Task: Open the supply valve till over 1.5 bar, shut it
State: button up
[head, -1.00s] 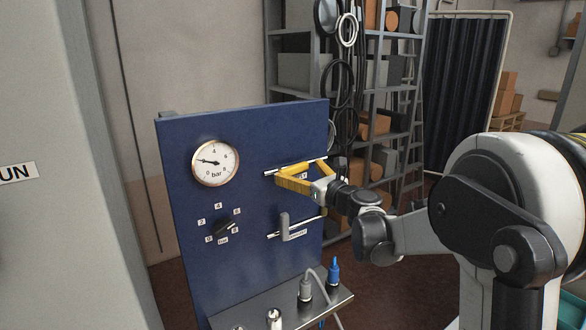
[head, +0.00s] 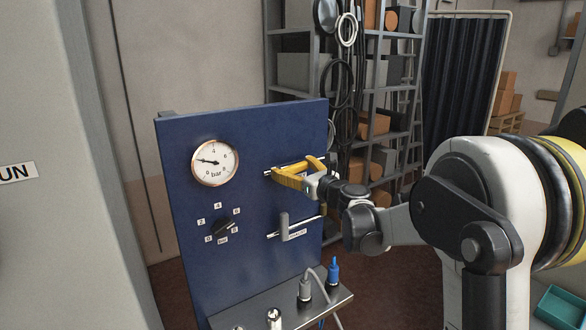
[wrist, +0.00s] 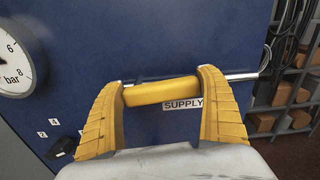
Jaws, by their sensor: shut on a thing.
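The supply valve's yellow lever (wrist: 160,92) lies nearly in line with its silver pipe, just above the SUPPLY label (wrist: 183,104). My gripper (wrist: 163,84) is shut on the lever, one yellow finger at each end. In the head view my gripper (head: 293,169) is at the upper right of the blue panel (head: 270,125), and its fingers mostly hide the lever. The round pressure gauge (head: 215,163) is at the panel's upper left; its needle points left and slightly up, below the 4, near where 2 lies. In the wrist view the gauge (wrist: 14,62) is cut off.
A second valve with a grey lever (head: 284,226) sits below, its lever upright across the pipe. A black selector knob (head: 224,228) is under the gauge. A shelf (head: 338,301) with plugs and a cable juts from the panel's foot. Racks with hanging hoses (head: 345,85) stand behind.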

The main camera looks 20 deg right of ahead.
aim_at(275, 159)
jog(key=shift+n, duration=0.3)
jog(key=n, duration=0.3)
jog(key=r+n, duration=0.1)
jog(key=shift+s+a+r+n, duration=0.1)
jog(key=shift+s+a+n, duration=0.1)
jog(key=shift+a+n, duration=0.15)
jog(key=n, duration=0.1)
jog(key=a+n, duration=0.1)
jog(key=n, duration=0.1)
jog(key=shift+s+r+n+b, duration=0.15)
jog(key=shift+r+n+b, duration=0.1)
jog(key=shift+r+b, duration=0.1)
jog(key=n, duration=0.2)
jog(key=a+n, duration=0.1)
jog(key=n, duration=0.1)
jog(key=shift+s+r, duration=0.2)
jog(key=shift+s+a+n+b, duration=0.1)
jog(key=shift+a+n+b, duration=0.15)
jog(key=shift+n, duration=0.8)
jog(key=shift+s+a+n+b, duration=0.15)
jog(key=shift+a+n, duration=0.2)
jog(key=shift+n, duration=0.7)
jog(key=o, duration=1.2)
